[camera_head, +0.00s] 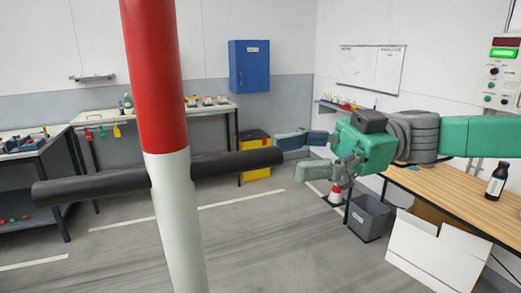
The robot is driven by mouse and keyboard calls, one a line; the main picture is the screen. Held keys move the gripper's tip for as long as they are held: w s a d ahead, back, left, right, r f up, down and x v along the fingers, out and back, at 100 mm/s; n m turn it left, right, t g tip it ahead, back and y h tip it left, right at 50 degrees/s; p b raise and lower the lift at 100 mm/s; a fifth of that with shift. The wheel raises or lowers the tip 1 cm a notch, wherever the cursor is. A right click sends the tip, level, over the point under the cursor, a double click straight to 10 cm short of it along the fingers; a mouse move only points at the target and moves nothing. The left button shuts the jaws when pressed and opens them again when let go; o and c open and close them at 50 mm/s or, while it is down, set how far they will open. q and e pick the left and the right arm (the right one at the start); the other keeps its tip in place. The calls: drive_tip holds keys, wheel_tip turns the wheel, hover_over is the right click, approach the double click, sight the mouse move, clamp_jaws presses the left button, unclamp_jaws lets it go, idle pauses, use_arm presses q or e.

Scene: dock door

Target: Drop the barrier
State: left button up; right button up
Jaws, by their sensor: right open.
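The barrier pole (165,80) stands upright in front of me in the head view, red above and white below. A dark horizontal bar (238,164) crosses it, sticking out to both sides. My right gripper (284,165) comes in from the right, green with grey fingers. It is open, one finger above and one below the level of the bar's right end. The bar's tip shows at the gap's mouth; I cannot tell if they touch. The pole's top and foot are outside the view. My left gripper is not in view.
A wooden table (455,195) with a dark bottle (496,181) stands at the right, a white open box (440,254) and grey bin (369,217) by it. A control panel (502,75) hangs above. Workbenches line the back and left. The floor in the middle is clear.

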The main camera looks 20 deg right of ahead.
sight(253, 169)
drive_tip(key=a, duration=0.8)
drive_tip(key=shift+s+r+p, duration=0.2)
drive_tip(key=shift+p, duration=0.1)
drive_tip(key=shift+a, duration=0.1)
drive_tip(key=shift+d, duration=0.5)
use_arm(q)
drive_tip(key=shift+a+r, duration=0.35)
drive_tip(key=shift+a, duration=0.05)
use_arm(e)
drive_tip(key=shift+d+f, duration=0.1)
drive_tip(key=shift+d, duration=0.55)
clamp_jaws()
